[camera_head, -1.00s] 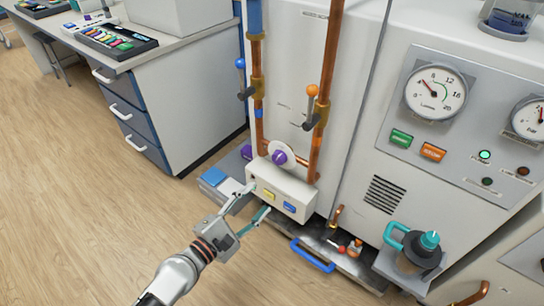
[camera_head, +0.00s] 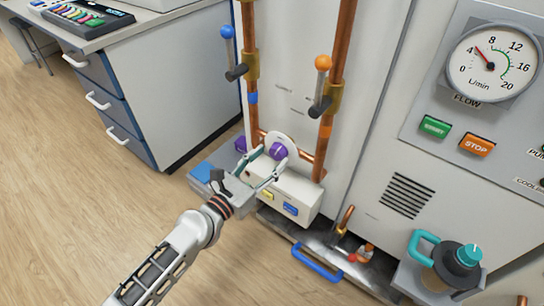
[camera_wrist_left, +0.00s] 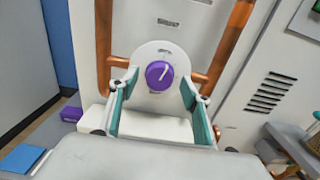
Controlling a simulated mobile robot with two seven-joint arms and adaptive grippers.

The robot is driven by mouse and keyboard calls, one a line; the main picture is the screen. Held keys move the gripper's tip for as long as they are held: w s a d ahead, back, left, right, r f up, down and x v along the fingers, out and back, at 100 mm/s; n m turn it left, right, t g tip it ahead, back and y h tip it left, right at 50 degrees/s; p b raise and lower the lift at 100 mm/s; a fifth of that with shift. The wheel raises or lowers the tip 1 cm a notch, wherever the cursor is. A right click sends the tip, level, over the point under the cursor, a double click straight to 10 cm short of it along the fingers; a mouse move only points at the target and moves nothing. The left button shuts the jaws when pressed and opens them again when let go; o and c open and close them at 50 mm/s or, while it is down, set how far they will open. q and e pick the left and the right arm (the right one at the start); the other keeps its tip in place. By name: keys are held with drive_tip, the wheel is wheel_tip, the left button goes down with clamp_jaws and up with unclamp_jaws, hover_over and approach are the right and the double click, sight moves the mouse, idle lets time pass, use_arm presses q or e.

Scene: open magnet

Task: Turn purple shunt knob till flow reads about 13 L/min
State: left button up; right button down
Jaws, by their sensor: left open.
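The purple shunt knob (camera_head: 278,151) sits on a round white dial plate on the copper pipe, above a white box. In the left wrist view the knob (camera_wrist_left: 159,75) has a white pointer line tilted slightly right of straight up. My left gripper (camera_head: 264,165) is open, with its teal-lined fingers just short of the knob. In the left wrist view the fingers (camera_wrist_left: 158,97) stand to the left and right of the knob, apart from it. The flow gauge (camera_head: 493,62) has its red needle between 4 and 8 L/min. My right gripper is not in view.
Levers with a blue ball (camera_head: 227,32) and an orange ball (camera_head: 323,63) stand on the pipes above. The white box (camera_head: 291,190) has yellow and blue labels. A metal tray with a blue handle (camera_head: 317,262) and a teal-handled jug (camera_head: 449,262) are lower right.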

use_arm(q)
drive_tip(key=shift+x, duration=0.85)
drive_tip(key=c, duration=1.1)
